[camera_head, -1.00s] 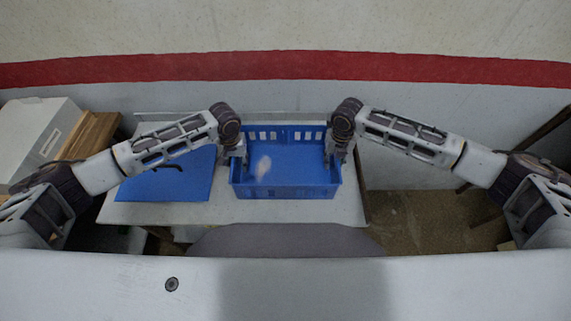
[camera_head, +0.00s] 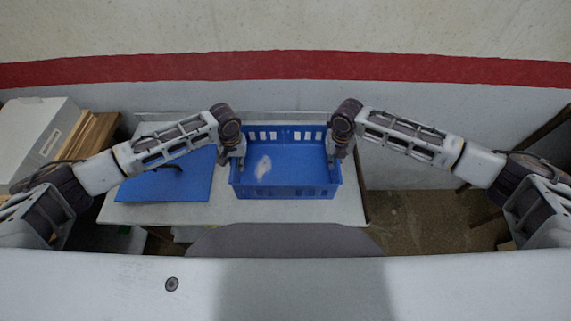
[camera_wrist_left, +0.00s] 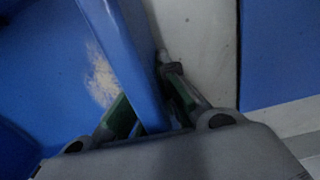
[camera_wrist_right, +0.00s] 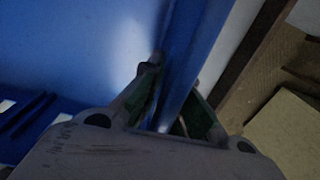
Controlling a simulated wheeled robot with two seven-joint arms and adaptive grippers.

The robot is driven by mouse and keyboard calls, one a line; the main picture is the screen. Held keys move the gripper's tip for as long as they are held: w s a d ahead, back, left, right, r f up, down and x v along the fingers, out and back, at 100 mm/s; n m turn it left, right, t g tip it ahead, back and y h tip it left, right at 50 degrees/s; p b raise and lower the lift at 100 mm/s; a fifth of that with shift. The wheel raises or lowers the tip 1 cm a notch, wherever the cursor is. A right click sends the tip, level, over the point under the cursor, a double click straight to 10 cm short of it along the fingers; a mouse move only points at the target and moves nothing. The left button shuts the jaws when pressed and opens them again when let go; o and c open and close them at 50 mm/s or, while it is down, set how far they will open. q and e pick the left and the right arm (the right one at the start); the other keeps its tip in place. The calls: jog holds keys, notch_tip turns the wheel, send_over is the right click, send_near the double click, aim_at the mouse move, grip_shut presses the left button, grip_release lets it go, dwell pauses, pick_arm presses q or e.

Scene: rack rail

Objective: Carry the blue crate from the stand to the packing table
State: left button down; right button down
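The blue crate (camera_head: 285,192) sits level on a white-topped table (camera_head: 230,213) in the head view, with a pale patch on its floor. My left gripper (camera_head: 238,160) is at the crate's left wall and my right gripper (camera_head: 335,158) is at its right wall. In the left wrist view the fingers (camera_wrist_left: 150,108) straddle the crate wall (camera_wrist_left: 128,60) and close on it. In the right wrist view the fingers (camera_wrist_right: 172,100) likewise pinch the opposite wall (camera_wrist_right: 188,50). The finger contact is partly hidden in dark shade.
A white box (camera_head: 35,135) and brown boards (camera_head: 92,135) stand further left. A grey wall is behind. Brown floor (camera_head: 415,220) shows right of the table.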

pick_arm(q)
jog(key=shift+r, duration=0.2)
pick_arm(e)
jog(key=shift+r, duration=0.2)
